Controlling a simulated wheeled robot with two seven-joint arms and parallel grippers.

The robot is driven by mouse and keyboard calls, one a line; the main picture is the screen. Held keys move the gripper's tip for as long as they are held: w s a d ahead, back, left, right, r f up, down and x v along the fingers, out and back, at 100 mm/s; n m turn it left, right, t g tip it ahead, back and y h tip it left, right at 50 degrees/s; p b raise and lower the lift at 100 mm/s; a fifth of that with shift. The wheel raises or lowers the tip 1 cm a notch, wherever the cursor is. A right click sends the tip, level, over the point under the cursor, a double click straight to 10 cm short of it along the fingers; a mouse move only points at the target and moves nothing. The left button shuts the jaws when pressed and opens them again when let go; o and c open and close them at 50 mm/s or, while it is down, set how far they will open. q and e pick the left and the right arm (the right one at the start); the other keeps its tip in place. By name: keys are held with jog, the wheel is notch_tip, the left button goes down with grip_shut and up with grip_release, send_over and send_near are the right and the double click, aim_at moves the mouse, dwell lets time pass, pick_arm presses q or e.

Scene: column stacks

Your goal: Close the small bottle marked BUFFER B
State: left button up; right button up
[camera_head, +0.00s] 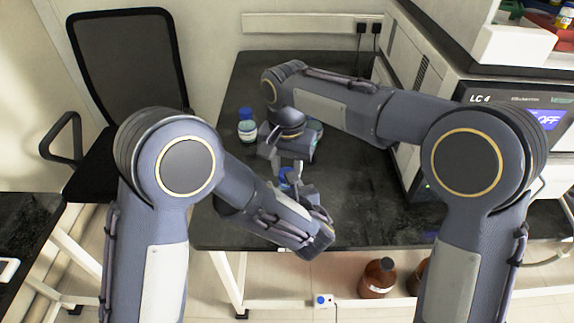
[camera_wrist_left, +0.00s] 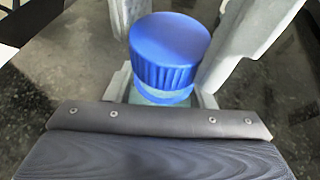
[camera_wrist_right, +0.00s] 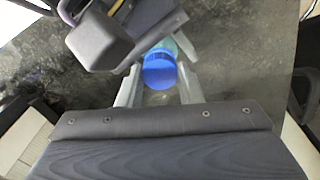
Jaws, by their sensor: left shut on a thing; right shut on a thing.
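A small bottle with a blue ribbed cap (camera_head: 285,173) is between my two grippers above the bench; the cap also shows in the left wrist view (camera_wrist_left: 170,48) and the right wrist view (camera_wrist_right: 159,69). My left gripper (camera_wrist_left: 163,92) is shut on the bottle below the cap. My right gripper (camera_wrist_right: 158,88) is shut on the cap, its fingers on either side. The cap is over the bottle's neck, with a blue ring just under it; I cannot tell how tight it is. The label is hidden, so no marking can be read.
Another blue-capped bottle (camera_head: 247,127) stands at the bench's left edge. A teal thing (camera_head: 316,127) is partly hidden behind my right arm. The LC instrument (camera_head: 500,130) stands at right. The dark bench (camera_head: 365,205) is clear at front right. Brown bottles (camera_head: 377,278) stand below.

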jog(key=shift+f, duration=0.3)
jog(key=m, duration=0.3)
jog(key=o, duration=0.9)
jog(key=shift+r, duration=2.25)
jog(key=shift+c, duration=0.2)
